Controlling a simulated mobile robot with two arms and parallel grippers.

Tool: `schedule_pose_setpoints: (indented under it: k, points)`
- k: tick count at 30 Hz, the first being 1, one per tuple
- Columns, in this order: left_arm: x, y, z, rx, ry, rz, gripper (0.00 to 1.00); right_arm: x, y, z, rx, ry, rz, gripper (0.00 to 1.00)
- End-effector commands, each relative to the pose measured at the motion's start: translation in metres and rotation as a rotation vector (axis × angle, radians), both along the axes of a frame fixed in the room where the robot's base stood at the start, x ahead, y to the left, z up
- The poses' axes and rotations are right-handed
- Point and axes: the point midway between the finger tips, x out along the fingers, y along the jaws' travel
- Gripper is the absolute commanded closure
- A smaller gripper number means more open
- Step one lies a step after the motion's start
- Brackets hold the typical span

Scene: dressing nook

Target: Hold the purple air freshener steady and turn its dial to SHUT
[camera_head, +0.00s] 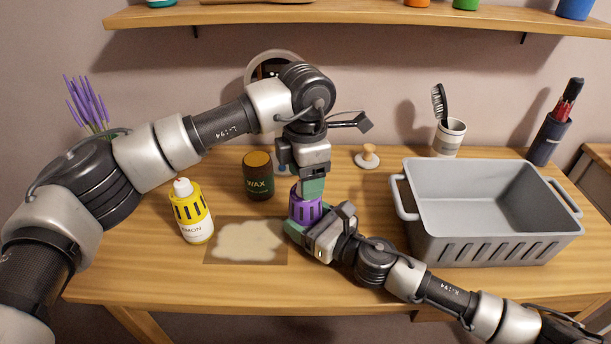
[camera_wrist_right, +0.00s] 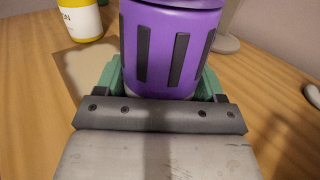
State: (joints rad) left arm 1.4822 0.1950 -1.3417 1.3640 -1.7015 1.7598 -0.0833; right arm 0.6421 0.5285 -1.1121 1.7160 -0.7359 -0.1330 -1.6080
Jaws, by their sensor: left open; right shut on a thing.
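The purple air freshener (camera_head: 304,207) stands upright on the wooden table, and its slotted body fills the middle of the right wrist view (camera_wrist_right: 168,48). My right gripper (camera_head: 303,228) is shut on its lower body, with one green finger on each side. My left gripper (camera_head: 311,187) points down from above, open, with its green fingers at the top of the air freshener. The left fingers hide the dial, so its setting cannot be read. Whether they touch the dial I cannot tell.
A yellow lemon bottle (camera_head: 193,215) and a dark wax jar (camera_head: 258,178) stand to the left. A mat (camera_head: 217,255) with a pale patch lies in front. A grey crate (camera_head: 490,246) stands right; a brush cup (camera_head: 448,138) and a wooden-knobbed item (camera_head: 368,157) are behind.

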Motion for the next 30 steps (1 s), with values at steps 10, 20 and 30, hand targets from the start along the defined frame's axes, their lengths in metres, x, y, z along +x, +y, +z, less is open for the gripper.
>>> schedule_pose_setpoints:
  k: [10,20,30]
  points:
    - [-0.0002,-0.0001,-0.0111,-0.001,0.000,-0.001,0.39,0.0002,-0.0003,-0.0002,0.000,0.000,-0.001,0.59]
    - [-0.0001,0.0000,-0.0108,-0.001,0.000,-0.001,0.75,0.0002,-0.0003,-0.0002,0.000,0.000,-0.001,0.59]
    - [0.0001,0.0001,-0.0105,-0.001,-0.001,0.023,0.89,0.0000,-0.0003,-0.0002,-0.001,0.001,0.000,0.59]
